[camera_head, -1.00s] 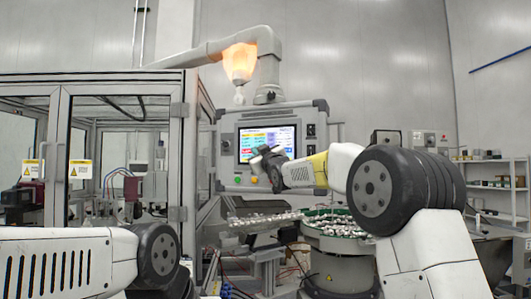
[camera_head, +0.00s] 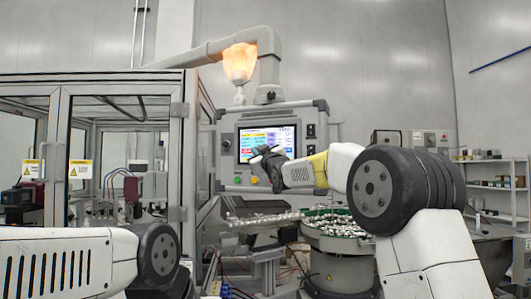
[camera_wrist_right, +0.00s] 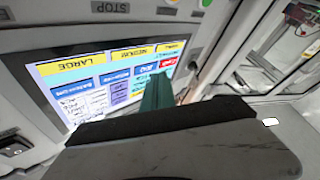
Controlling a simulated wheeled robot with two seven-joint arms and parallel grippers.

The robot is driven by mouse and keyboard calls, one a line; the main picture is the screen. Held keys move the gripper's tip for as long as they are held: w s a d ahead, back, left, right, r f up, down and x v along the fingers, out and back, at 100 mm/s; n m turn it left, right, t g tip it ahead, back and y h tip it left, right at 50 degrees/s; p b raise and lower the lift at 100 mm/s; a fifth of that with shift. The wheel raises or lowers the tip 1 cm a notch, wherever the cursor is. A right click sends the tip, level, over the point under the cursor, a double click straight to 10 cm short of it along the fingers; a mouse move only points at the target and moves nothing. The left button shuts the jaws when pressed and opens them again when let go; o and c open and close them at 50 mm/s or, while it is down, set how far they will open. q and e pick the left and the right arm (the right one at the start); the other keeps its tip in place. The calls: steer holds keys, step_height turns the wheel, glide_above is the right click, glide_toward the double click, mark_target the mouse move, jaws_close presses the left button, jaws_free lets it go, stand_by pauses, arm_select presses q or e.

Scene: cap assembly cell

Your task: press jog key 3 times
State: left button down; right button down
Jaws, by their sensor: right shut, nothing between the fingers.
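The control panel's touchscreen (camera_head: 255,136) is lit with coloured keys. It also shows upside down in the right wrist view (camera_wrist_right: 88,72), with yellow LARGE and MEDIUM bars, blue, purple and cyan keys, and a red key. I cannot read which key is the jog key. My right gripper (camera_head: 262,154) is shut and empty, in front of the lower part of the screen. In the right wrist view its teal fingertip (camera_wrist_right: 157,90) overlaps the screen beside the cyan keys and hides part of it. I cannot tell whether it touches. My left gripper is out of view.
Coloured push buttons (camera_head: 254,180) sit below the screen. A framed glass enclosure (camera_head: 192,150) stands at left, close to the panel. Shelves (camera_head: 490,183) stand at right.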

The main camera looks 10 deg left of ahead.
steer(key=shift+w, duration=0.15)
stand_by(0.7)
steer(key=shift+w+d, duration=0.15)
steer(key=shift+w, duration=0.1)
steer(key=shift+w, duration=0.3)
stand_by(0.5)
steer(key=shift+s, duration=0.7)
steer(key=shift+s+a, duration=0.25)
steer(key=shift+s, duration=0.55)
steer(key=shift+s+a, duration=0.2)
steer(key=shift+s, duration=0.6)
steer(key=shift+s+a, duration=0.25)
steer(key=shift+s, duration=0.55)
stand_by(3.0)
